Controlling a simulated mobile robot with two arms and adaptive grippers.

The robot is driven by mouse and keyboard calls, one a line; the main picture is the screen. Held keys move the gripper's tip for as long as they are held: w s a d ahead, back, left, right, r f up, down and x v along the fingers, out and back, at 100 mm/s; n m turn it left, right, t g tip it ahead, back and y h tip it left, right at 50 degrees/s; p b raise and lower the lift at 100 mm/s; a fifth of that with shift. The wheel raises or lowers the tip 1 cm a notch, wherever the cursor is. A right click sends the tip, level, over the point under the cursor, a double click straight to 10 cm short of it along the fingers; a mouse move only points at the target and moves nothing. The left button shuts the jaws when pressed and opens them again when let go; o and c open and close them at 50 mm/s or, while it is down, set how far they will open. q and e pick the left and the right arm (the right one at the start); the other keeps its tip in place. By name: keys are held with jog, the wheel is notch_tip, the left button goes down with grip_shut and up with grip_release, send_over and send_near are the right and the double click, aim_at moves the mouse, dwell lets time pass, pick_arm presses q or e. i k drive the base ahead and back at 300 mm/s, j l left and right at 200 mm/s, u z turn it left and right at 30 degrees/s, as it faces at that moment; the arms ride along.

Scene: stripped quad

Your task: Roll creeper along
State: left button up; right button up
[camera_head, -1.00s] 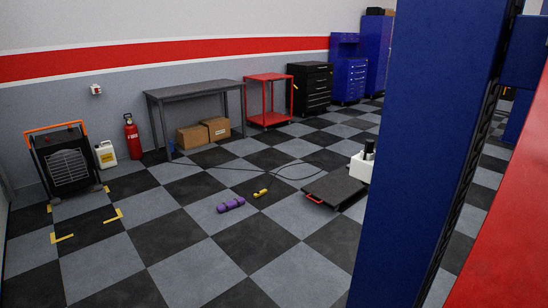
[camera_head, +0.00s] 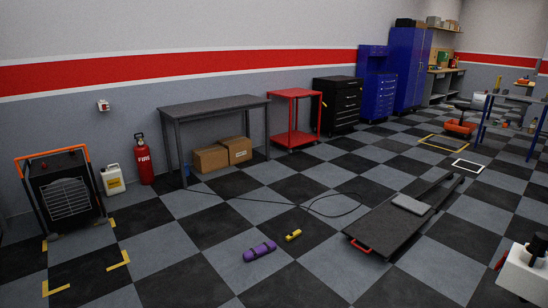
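The creeper (camera_head: 390,228) is a long, low, dark board lying on the checkered floor right of centre. It has a grey headrest pad (camera_head: 410,204) and a red handle (camera_head: 361,246) at its near left end. A black cable on the floor runs close to its left side. Neither of my grippers shows clearly. A white and black piece, possibly part of my own arm, is at the lower right edge, apart from the creeper.
A purple roller (camera_head: 259,251) and a small yellow object (camera_head: 293,235) lie left of the creeper. A heater (camera_head: 66,190), grey table (camera_head: 213,106), red cart (camera_head: 294,118) and cabinets line the wall. Yellow floor tape (camera_head: 443,143) marks an area farther back. Near floor is mostly open.

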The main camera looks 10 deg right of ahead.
aim_at(382, 231)
jog(key=i+l+z, duration=0.2)
jog(key=i, duration=0.4)
jog(key=i+j+z, duration=0.2)
jog(key=i, duration=0.35)
jog(key=i+z, duration=0.2)
jog(key=i, duration=0.4)
jog(key=i+j+z, duration=0.2)
jog(key=i, duration=0.35)
